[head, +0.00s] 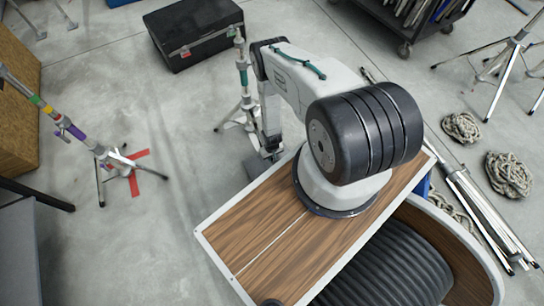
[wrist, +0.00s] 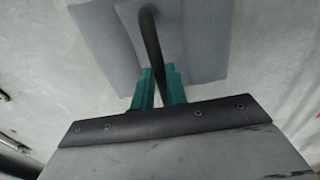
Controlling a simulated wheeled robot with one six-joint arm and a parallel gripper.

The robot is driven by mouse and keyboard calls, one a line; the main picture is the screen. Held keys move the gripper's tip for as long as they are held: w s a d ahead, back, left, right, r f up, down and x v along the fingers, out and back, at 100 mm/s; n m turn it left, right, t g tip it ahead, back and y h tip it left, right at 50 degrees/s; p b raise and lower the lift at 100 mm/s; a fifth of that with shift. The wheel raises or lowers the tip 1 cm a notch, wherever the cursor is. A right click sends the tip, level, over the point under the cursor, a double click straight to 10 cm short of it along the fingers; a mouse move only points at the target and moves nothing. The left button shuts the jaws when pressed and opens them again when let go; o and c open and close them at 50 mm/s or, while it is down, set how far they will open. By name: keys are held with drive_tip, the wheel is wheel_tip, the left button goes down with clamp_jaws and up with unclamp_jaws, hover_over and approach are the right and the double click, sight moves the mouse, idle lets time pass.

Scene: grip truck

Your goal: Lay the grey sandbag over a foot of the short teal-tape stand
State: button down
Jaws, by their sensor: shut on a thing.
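The short teal-tape stand (head: 243,78) is upright on the floor in the head view, just left of my arm. Its silver legs spread low (head: 232,123), and my arm hides part of its right side. The grey sandbag (wrist: 203,45) fills the top of the wrist view as two flat grey halves with a dark strap between them. My gripper (wrist: 160,78) has its teal fingers shut on that strap. In the head view my gripper is low beside the stand's base, mostly hidden by my arm. I cannot tell whether the bag touches a foot.
A black case (head: 195,35) lies behind the stand. A multicolour-taped stand (head: 75,130) is at left near red floor tape (head: 150,172). Rope coils (head: 508,175) and silver stands (head: 505,62) are at right. The floor between the two taped stands is clear.

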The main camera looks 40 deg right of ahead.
drive_tip(key=c, duration=1.3)
unclamp_jaws()
drive_tip(key=shift+w+d, duration=0.1)
drive_tip(key=shift+w, duration=0.1)
drive_tip(key=shift+c, duration=0.2)
drive_tip(key=shift+s+f, duration=0.1)
drive_tip(key=shift+s, duration=0.05)
wheel_tip(320, 180, up, 8)
drive_tip(key=shift+f, duration=0.1)
